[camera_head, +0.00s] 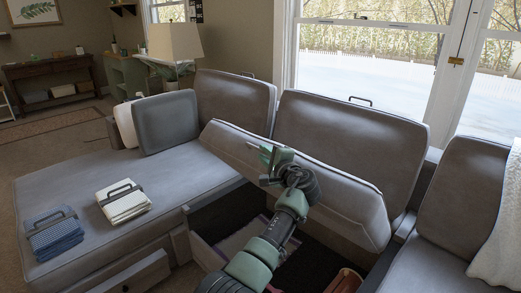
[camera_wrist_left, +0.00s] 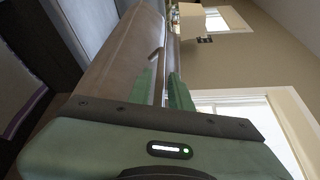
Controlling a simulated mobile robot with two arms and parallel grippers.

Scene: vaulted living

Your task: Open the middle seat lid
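The middle seat lid (camera_head: 350,200) is a grey-brown padded panel. It stands tilted up in front of the middle backrest, with the dark storage space (camera_head: 228,212) under it exposed. My left gripper (camera_head: 265,158) is in front of the lid's upper left part, its green fingers pointing left. In the left wrist view the two green fingers (camera_wrist_left: 163,92) are apart, with the lid's brown surface (camera_wrist_left: 125,55) beside them. I see nothing clearly clamped between them; whether they touch the lid is unclear. My right gripper is not in view.
The left chaise seat (camera_head: 165,180) holds folded blue cloths (camera_head: 54,236), folded white cloths (camera_head: 124,205) and a grey pillow (camera_head: 167,122). A purple-edged item (camera_head: 240,238) and a reddish-brown item (camera_head: 345,281) lie in the storage. The right seat (camera_head: 430,262) is down, with a white throw (camera_head: 500,225).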

